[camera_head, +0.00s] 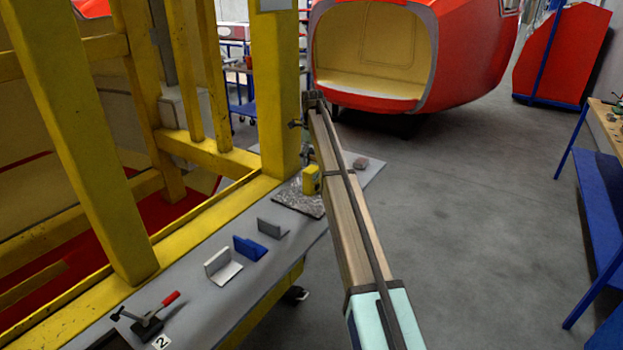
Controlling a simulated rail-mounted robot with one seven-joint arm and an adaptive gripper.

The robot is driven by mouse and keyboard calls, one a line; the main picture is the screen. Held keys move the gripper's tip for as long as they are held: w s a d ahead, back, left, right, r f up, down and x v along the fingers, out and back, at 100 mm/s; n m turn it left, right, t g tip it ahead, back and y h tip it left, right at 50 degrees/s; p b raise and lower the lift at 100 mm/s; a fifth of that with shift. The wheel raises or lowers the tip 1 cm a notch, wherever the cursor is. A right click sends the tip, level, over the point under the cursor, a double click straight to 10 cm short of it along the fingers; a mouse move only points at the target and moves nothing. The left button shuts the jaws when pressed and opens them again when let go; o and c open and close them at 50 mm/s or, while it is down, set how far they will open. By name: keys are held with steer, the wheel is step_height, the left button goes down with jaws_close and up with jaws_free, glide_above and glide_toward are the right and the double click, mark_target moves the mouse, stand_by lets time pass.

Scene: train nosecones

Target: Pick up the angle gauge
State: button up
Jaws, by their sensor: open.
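Three small L-shaped pieces stand in a row on the grey ledge (205,317): a light grey one (222,267), a blue one (250,248) and a darker grey one (272,228). I cannot tell for sure which thing is the angle gauge. A small yellow block (311,181) sits farther along, by a crumpled shiny sheet (296,199). My arm reaches up from the bottom right and hides part of the ledge's far end. My gripper (312,100) seems to be the small dark shape at its far end, open, well beyond the L-shaped pieces; its fingers are hard to make out.
A red-handled clamp (150,322) stands on the near ledge beside a tag marked 2. Yellow frame posts (85,140) rise along the ledge's left. A brownish lump (360,163) lies at its far end. A red nosecone (475,45) stands behind. Open floor (470,220) lies right.

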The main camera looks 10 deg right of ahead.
mark_target(311, 169)
steer(key=shift+a+f+p, duration=0.1)
steer(key=shift+f+p, duration=1.4)
steer(key=shift+f, duration=2.25)
steer(key=c, duration=1.4)
